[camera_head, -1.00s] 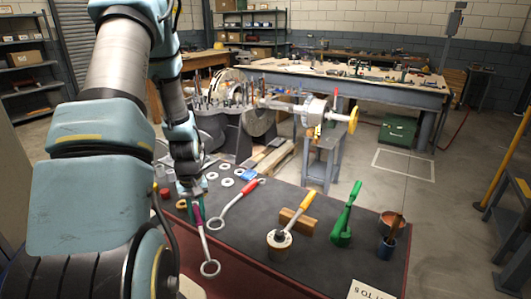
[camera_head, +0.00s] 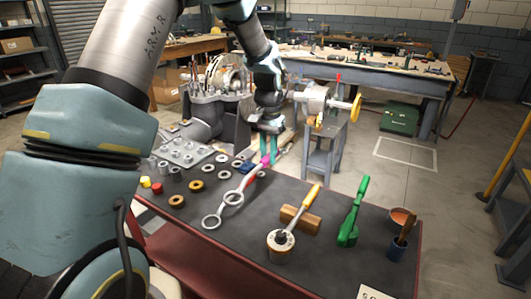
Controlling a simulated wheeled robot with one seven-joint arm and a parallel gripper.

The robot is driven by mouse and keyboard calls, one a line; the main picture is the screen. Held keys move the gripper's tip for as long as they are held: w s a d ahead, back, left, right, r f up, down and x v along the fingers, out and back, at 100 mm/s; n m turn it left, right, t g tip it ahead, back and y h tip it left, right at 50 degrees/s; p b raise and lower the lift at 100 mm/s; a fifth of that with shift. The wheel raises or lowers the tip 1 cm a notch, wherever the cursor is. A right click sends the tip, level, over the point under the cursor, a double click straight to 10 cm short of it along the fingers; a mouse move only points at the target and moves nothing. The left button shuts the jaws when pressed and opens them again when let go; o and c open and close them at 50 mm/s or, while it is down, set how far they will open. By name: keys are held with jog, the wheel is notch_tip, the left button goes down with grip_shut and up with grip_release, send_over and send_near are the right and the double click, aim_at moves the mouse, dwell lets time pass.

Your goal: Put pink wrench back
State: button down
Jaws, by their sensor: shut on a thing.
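The pink wrench has a pink handle end (camera_head: 266,160) and a silver shaft with an open ring (camera_head: 233,197) at its lower left end. My gripper (camera_head: 268,148) is shut on its pink end, at the far edge of the dark bench top. The wrench slants down to the left from the fingers. A red-handled wrench lies beside and partly behind it, and its ring (camera_head: 211,222) is on the mat. The two wrenches overlap in this view, so I cannot tell how high the pink one is held.
The dark bench top (camera_head: 335,262) holds a hammer-like tool with a yellow handle (camera_head: 311,195), a wooden block (camera_head: 301,218), a green tool (camera_head: 353,215) and cups at the right. Washers, rings and a tray of metal parts (camera_head: 183,153) are at the left. A machine casing (camera_head: 222,80) stands behind.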

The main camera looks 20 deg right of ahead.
notch_tip(320, 180, down, 14)
jog(key=b, duration=0.8)
jog(key=shift+r, duration=0.1)
jog(key=shift+f+b, duration=0.3)
jog(key=shift+b, duration=0.1)
dwell(0.5)
jog(key=c, duration=0.6)
grip_release()
jog(key=shift+c, duration=0.2)
notch_tip(320, 180, up, 7)
jog(key=p, duration=0.5)
